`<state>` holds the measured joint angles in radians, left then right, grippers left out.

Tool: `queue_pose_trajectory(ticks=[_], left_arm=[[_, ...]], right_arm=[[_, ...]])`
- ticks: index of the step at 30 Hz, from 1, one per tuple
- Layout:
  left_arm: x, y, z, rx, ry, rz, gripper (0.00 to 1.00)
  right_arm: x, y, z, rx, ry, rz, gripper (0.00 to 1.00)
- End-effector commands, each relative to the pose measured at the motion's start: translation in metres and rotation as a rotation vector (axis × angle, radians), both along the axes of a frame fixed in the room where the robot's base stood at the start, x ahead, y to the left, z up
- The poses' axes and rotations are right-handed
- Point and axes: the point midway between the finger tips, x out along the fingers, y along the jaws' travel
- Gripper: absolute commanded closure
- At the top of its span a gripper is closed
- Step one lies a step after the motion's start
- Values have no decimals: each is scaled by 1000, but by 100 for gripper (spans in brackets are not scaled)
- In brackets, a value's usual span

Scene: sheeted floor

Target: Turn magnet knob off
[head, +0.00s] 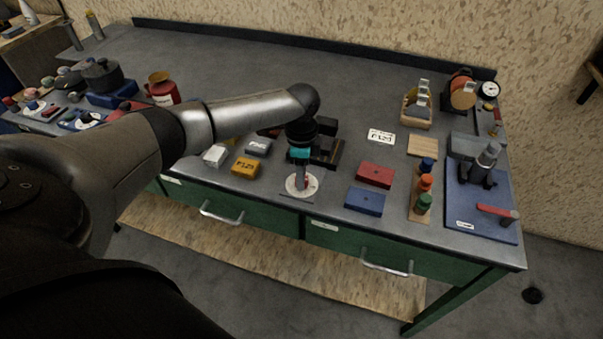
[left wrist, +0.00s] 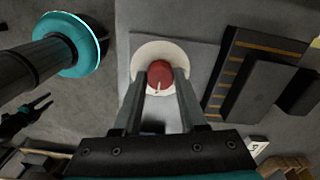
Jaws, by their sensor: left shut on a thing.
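The magnet knob (left wrist: 159,76) is red with a small pale mark on its face. It sits on a round white dial (left wrist: 143,57) on a grey plate. In the head view the white dial (head: 314,184) lies near the front edge of the workbench. My left gripper (head: 301,184) points down at the dial, and in the left wrist view my left gripper (left wrist: 160,82) has a finger on each side of the red knob and is shut on it.
A yellow block (head: 245,168) lies left of the dial. A red block (head: 375,175) and a blue block (head: 364,201) lie to the right. A black device with yellow marks (left wrist: 240,75) stands close beside the dial. Green drawers (head: 240,206) are below the bench edge.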

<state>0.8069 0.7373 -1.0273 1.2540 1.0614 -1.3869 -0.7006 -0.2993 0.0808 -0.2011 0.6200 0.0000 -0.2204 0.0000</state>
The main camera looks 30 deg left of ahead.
Motion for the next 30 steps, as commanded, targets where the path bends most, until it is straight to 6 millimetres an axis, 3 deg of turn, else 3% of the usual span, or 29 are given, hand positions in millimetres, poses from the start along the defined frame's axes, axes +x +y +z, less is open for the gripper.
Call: queue_pose_trajectory(ticks=[4,16,30], left_arm=[[0,0,0,0,1,0,100],[-1,0,1,-1,3,31,100],[-1,-1,4,-2,4,359,100]], right_arm=[[0,0,0,0,0,0,53],[0,0,6,0,-1,0,53],[0,0,50,0,-1,-2,53]])
